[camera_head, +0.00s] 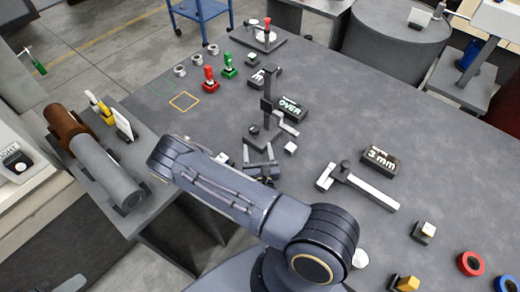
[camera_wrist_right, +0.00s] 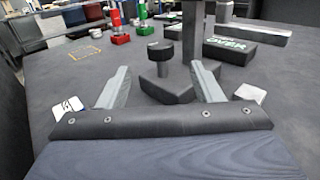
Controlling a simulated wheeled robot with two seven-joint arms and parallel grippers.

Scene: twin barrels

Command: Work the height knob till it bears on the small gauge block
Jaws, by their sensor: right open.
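The height gauge (camera_head: 267,95) stands on the grey table as a dark upright post on a dark base. A dark round knob (camera_wrist_right: 160,51) stands up from the base in the right wrist view. My right gripper (camera_head: 259,154) is open in front of the base. In the wrist view its two grey fingers (camera_wrist_right: 161,72) are spread to either side of the knob, apart from it. A small pale block (camera_head: 291,148) lies right of the base, also in the wrist view (camera_wrist_right: 249,93). Another pale block (camera_wrist_right: 67,107) lies left. I cannot tell which is the small gauge block. My left gripper is not in view.
A black OVER block (camera_head: 291,109) lies right of the post. A 3 mm block (camera_head: 381,160) and a caliper-like tool (camera_head: 360,186) lie further right. Red (camera_head: 209,79) and green (camera_head: 229,66) pieces stand behind. The table between is mostly clear.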

